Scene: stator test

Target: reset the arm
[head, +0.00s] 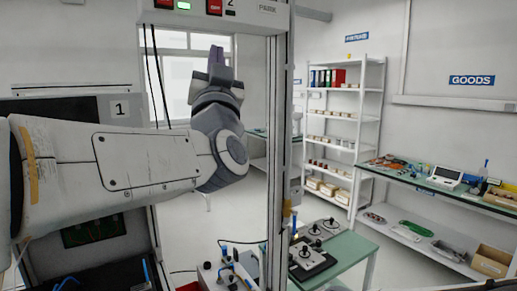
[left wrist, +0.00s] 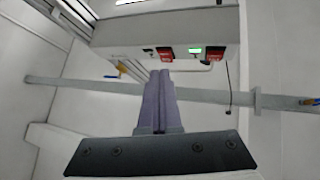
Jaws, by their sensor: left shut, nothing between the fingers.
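My left arm reaches in from the left in the head view, and my left gripper (head: 216,56) points upward in front of the window. Its fingers are together with nothing between them. In the left wrist view the two purple-grey fingers of the left gripper (left wrist: 160,82) lie side by side, shut and empty. They point toward a grey control box (left wrist: 180,35) with red switches and a lit green indicator. The lower edge of this box (head: 257,12) also shows at the top of the head view. My right gripper is not in view.
A metal post (head: 277,130) stands just right of the left gripper. Behind it are a white shelf rack (head: 359,120) and a green-topped table (head: 352,250) with a dark fixture (head: 311,262). A workbench (head: 440,185) with goods runs along the right wall. Floor shows between.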

